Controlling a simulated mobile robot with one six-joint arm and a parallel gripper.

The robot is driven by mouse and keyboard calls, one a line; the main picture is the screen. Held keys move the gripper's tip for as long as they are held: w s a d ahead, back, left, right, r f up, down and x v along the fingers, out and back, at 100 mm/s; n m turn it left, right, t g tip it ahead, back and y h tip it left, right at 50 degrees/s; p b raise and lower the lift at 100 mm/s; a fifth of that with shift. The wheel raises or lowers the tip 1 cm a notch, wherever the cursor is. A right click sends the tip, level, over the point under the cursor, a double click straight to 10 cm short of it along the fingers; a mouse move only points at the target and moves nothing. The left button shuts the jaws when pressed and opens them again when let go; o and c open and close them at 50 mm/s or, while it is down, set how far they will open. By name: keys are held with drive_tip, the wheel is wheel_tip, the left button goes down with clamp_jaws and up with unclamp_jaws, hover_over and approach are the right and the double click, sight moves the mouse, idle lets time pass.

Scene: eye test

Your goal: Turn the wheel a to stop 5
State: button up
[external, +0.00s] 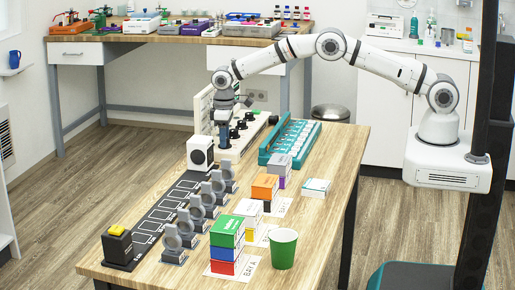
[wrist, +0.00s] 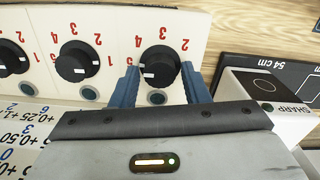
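In the wrist view a black wheel (wrist: 159,64) with a white mark sits on a white panel (wrist: 125,18), with printed numbers including 2, 3 and 4 around it. Two more black wheels, a middle one (wrist: 77,62) and a left one (wrist: 10,58), stand to the left. No letter naming wheel a is readable. In the external view my gripper (external: 224,146) points down at the panel.
A white box with a dark round face (external: 200,154) stands close to my gripper; a white box also shows at right in the wrist view (wrist: 245,88). A teal rack (external: 291,143), coloured boxes (external: 227,232), a green cup (external: 283,248) and grey stands (external: 186,228) occupy the table.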

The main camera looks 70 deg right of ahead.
drive_tip(key=c, duration=0.7)
drive_tip(key=shift+m+b, duration=0.3)
drive_tip(key=shift+b, duration=0.05)
drive_tip(key=shift+r, duration=0.1)
drive_tip(key=o, duration=1)
drive_tip(key=shift+c, duration=0.2)
drive_tip(key=shift+r+b, duration=0.6)
drive_tip(key=shift+r, duration=3.25)
